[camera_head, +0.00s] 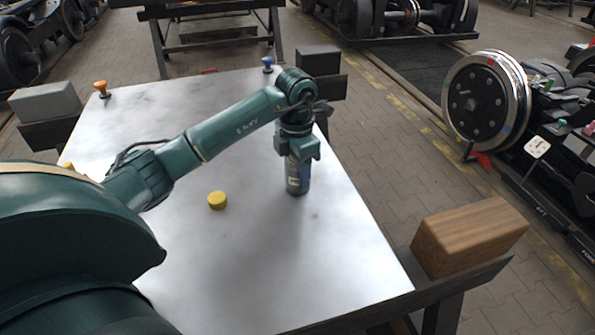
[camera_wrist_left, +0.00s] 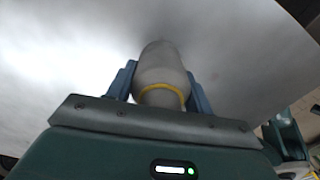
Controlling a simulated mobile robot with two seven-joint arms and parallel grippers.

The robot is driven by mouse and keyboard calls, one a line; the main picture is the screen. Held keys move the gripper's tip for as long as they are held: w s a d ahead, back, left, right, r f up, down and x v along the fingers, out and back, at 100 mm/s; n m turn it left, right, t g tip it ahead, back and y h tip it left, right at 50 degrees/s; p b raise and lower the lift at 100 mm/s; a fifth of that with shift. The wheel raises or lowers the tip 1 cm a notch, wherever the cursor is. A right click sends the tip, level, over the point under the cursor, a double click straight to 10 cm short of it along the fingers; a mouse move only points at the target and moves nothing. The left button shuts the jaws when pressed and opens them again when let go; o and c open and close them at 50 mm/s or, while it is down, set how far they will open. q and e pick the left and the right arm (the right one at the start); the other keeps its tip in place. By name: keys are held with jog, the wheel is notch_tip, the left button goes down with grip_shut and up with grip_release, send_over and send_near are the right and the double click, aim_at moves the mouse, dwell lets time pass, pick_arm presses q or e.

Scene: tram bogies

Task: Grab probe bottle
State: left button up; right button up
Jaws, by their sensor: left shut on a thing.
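The probe bottle (camera_head: 297,178) is a dark grey-blue cylinder with a pale label, upright at the right part of the metal table (camera_head: 250,260). My left gripper (camera_head: 297,156) comes down from above and is shut on its upper part. In the left wrist view the bottle (camera_wrist_left: 162,70) shows as a pale grey rounded body with a yellow ring, between the two blue fingers of my left gripper (camera_wrist_left: 161,88). I cannot tell whether the bottle's base touches the table. My right gripper is not in view.
A yellow round cap (camera_head: 217,200) lies on the table left of the bottle. An orange knob (camera_head: 101,88) and a blue knob (camera_head: 267,64) stand near the far corners. A wooden block (camera_head: 470,237) sits at the right corner. The table's front middle is clear.

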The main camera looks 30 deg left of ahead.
pick_arm(q)
jog(key=shift+c, duration=0.6)
